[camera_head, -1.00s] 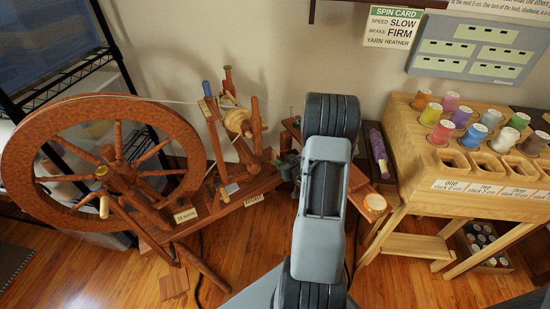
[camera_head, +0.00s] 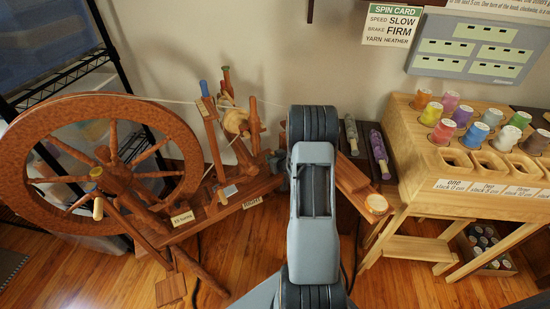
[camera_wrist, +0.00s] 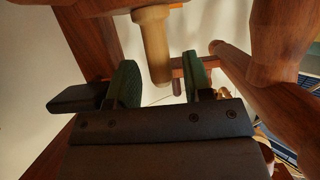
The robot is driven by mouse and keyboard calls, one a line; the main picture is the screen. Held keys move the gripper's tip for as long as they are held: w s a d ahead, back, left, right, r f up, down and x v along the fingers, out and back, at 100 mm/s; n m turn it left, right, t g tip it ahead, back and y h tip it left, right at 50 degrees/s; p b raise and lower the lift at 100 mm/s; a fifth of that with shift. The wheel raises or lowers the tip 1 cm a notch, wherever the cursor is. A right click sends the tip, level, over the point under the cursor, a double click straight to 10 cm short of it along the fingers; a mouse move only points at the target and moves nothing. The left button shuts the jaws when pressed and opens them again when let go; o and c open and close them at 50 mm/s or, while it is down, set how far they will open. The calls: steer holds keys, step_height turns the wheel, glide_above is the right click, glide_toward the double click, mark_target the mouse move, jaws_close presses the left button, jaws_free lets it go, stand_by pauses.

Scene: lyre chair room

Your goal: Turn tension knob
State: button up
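The spinning wheel's large wooden wheel (camera_head: 30,150) stands at the left in the head view, with its upright posts and spool assembly (camera_head: 235,120) to the right. A round tan wooden knob-like end (camera_head: 376,204) shows right of my arm; I cannot tell whether it is the tension knob. In the wrist view, my gripper (camera_wrist: 160,65) is open, its two green-padded fingers apart. A tan wooden peg (camera_wrist: 154,45) points down into the gap between them, with no clear contact. My arm hides the gripper's fingertips in the head view.
A wooden rack (camera_head: 420,150) with several coloured thread spools stands at the right. A spin card (camera_head: 391,26) and a grey panel (camera_head: 470,48) hang on the wall. Dark wooden legs (camera_wrist: 280,40) crowd the wrist view's right side. Bare floor (camera_head: 110,280) shows in front.

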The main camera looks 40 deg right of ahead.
jaws_close()
steer(key=m+h+b, duration=0.2)
steer(key=b, duration=0.1)
steer(key=shift+w+a+f+g, duration=0.1)
steer(key=shift+a+f+g, duration=0.1)
steer(key=shift+g, duration=0.1)
steer(key=shift+a+r+m+g+h+b, duration=0.15)
steer(key=shift+m+g+h+b, duration=0.15)
steer(key=shift+m+h+b, duration=0.25)
steer(key=shift+d+r+m+g+h+b, duration=0.1)
steer(key=shift+m+g+h+b, duration=0.25)
steer(key=shift+m+h, duration=0.4)
steer(key=shift+o, duration=0.5)
jaws_free()
